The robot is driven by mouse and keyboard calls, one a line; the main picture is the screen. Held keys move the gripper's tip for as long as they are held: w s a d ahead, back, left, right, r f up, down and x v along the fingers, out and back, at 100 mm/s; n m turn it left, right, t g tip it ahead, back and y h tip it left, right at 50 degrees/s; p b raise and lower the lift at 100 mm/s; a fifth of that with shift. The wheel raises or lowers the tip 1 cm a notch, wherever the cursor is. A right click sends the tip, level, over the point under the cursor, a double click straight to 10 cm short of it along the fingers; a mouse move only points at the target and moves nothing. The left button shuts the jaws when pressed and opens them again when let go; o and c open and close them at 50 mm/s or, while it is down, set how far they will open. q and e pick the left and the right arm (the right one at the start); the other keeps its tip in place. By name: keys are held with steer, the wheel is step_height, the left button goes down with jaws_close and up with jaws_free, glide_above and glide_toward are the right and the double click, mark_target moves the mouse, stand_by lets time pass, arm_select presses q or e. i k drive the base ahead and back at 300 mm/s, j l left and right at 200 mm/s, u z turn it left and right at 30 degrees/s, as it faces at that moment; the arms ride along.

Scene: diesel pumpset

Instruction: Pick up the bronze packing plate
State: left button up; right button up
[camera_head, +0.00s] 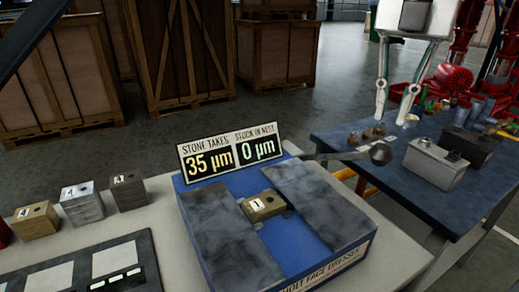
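A bronze-coloured plate (263,206) with a white label reading 1 sits in the middle of the blue dresser (200,236), between two grey stone slabs. Another yellowish-bronze block (36,221) with a white label stands on the pale bench at the left. I cannot tell from the markings which one is the bronze packing plate. My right gripper (392,118) points down over the blue table at the right. Its two fingers are apart with nothing between them, and it is away from both bronze pieces. My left gripper is out of view.
A silver block (82,204) and a dark block (128,191) stand beside the yellowish one. A sign (228,151) reads 35 µm and 0 µm. A ball-ended lever (380,154) sticks out right. The blue table (398,196) holds metal parts; wooden crates (180,50) stand behind.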

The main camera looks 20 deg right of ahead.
mark_target(265, 205)
steer(key=k, duration=1)
